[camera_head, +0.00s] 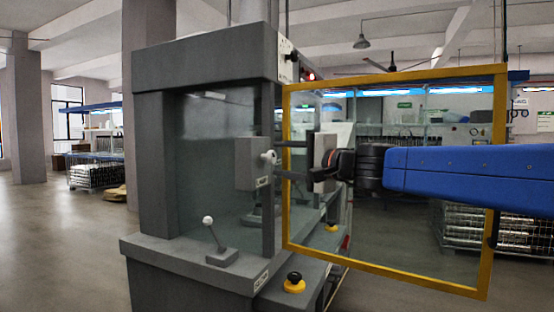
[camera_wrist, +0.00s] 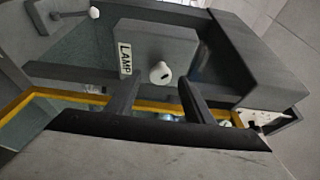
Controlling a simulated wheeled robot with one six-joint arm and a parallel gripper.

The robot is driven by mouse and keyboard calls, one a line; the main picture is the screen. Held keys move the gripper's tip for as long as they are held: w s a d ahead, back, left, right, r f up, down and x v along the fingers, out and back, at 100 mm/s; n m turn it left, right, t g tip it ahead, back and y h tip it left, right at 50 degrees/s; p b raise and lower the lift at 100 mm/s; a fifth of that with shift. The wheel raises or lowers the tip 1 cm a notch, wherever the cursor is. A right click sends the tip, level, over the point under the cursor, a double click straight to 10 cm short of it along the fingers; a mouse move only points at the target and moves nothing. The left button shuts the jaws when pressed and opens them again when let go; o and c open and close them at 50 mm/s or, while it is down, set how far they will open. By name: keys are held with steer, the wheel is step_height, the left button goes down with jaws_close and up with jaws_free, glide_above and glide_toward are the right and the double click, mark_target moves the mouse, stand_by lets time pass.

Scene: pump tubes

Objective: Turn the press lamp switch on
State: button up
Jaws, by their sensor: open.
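The lamp switch is a grey box (camera_head: 250,166) on the press, with a pale round knob (camera_head: 268,157) facing my gripper. In the wrist view the box (camera_wrist: 160,45) bears a white LAMP label (camera_wrist: 125,60), and its white knob (camera_wrist: 160,73) shows between my fingers. My gripper (camera_head: 280,159) is open and empty, with its fingertips close to the knob in the head view. In the wrist view the fingertips (camera_wrist: 158,84) lie either side of the knob's lower part. I cannot tell whether they touch it.
A yellow-framed clear door (camera_head: 395,76) stands open, overlapping my arm in the picture. A lever with a white ball (camera_head: 208,221) stands on the press ledge. A black knob on a yellow base (camera_head: 294,283) sits below. A red light (camera_head: 311,76) shows on the press top. Floor is clear at left.

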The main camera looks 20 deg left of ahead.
mark_target(268, 157)
steer(key=shift+x, duration=1.25)
steer(key=c, duration=1)
